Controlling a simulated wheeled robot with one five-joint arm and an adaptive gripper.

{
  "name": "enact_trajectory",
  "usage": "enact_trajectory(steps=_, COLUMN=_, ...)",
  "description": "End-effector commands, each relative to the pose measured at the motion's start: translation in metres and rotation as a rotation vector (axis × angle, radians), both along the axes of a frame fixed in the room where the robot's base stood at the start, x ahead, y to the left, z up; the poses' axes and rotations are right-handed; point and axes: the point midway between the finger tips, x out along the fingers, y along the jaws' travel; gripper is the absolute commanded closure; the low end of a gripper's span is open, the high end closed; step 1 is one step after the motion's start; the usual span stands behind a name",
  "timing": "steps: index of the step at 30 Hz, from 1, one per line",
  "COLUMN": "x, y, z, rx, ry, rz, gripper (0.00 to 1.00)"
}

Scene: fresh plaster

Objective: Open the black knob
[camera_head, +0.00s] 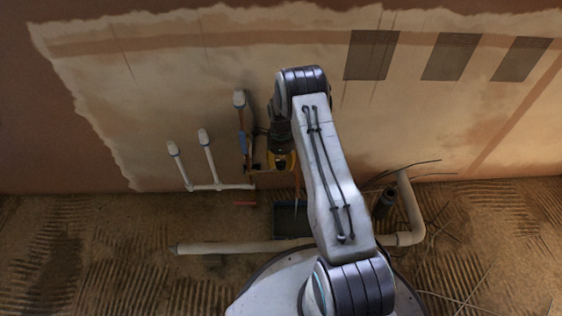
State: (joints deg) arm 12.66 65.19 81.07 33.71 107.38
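My arm reaches from the bottom of the view toward the wall, and my gripper (281,137) is at its far end, pointing down beside the pipes. The arm's end blocks much of it, and its fingers do not show clearly. A small dark shape (260,131) shows just left of my gripper, near the upright copper-coloured pipe (248,150). It may be the black knob, but I cannot tell for sure, nor whether my gripper touches it. A yellow and black thing (281,160) shows just below the arm's end; its outline is unclear.
White capped pipes (210,160) rise along the wall at left. A dark tray (290,220) lies on the floor below the arm's end. A pale pipe (235,247) lies across the floor and a bent one (411,208) stands at right. Loose wires (415,165) stick out there.

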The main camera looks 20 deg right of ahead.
Motion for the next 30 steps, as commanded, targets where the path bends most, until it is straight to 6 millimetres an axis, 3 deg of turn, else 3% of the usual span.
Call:
enact_trajectory(steps=13, x=-0.0002, y=0.0001, z=0.0001, rx=0.0, ry=0.0, rz=0.0, gripper=0.99)
enact_trajectory(steps=20, x=-0.0002, y=0.0, z=0.0001, rx=0.0, ry=0.001, rz=0.006, gripper=1.0)
enact_trajectory(steps=30, x=-0.0004, y=-0.0006, z=-0.0003, rx=0.0, ry=0.001, rz=0.143, gripper=1.0)
